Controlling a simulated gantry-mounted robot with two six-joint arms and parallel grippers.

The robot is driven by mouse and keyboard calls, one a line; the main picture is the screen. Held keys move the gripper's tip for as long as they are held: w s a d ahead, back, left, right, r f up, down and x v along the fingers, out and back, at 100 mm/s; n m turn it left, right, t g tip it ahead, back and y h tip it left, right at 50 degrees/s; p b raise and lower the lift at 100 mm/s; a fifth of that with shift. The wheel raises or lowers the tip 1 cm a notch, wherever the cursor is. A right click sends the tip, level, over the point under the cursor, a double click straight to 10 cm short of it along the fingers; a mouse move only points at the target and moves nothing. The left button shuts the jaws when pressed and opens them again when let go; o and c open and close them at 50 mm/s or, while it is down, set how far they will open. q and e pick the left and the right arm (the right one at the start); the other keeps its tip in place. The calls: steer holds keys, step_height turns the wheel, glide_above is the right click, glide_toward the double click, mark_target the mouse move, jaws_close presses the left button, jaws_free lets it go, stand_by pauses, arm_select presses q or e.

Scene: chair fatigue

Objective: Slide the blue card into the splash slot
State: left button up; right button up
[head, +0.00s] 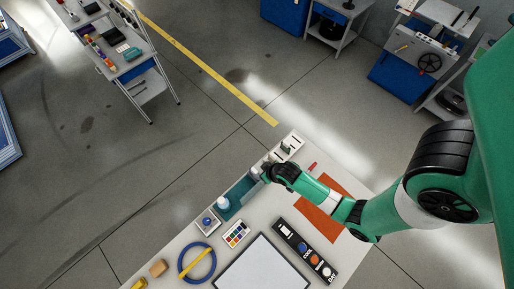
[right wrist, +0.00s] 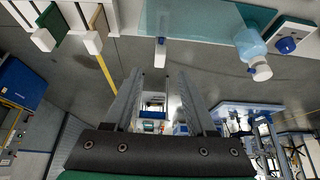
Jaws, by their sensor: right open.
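My right gripper (head: 262,175) reaches over the table's far edge in the head view. Its two fingers (right wrist: 160,100) stand apart in the right wrist view, with nothing held between them. A small white piece with a blue part (right wrist: 160,52) is seen beyond the fingertips, beside a teal translucent panel (right wrist: 195,18). I cannot make out a blue card for certain. A white block with dark slot-like marks (head: 290,144) stands at the table's far corner. I cannot tell which is the splash slot. My left gripper is not in view.
A pale bottle (head: 222,202) stands by the teal panel (head: 240,190). A white box with a blue knob (head: 207,222), a paint palette (head: 237,234), a blue ring (head: 197,262), a black strip (head: 304,251), a white board (head: 262,268) and an orange sheet (head: 318,222) occupy the table.

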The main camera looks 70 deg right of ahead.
steer(key=p+v, duration=0.1)
steer(key=v, duration=0.2)
stand_by(0.7)
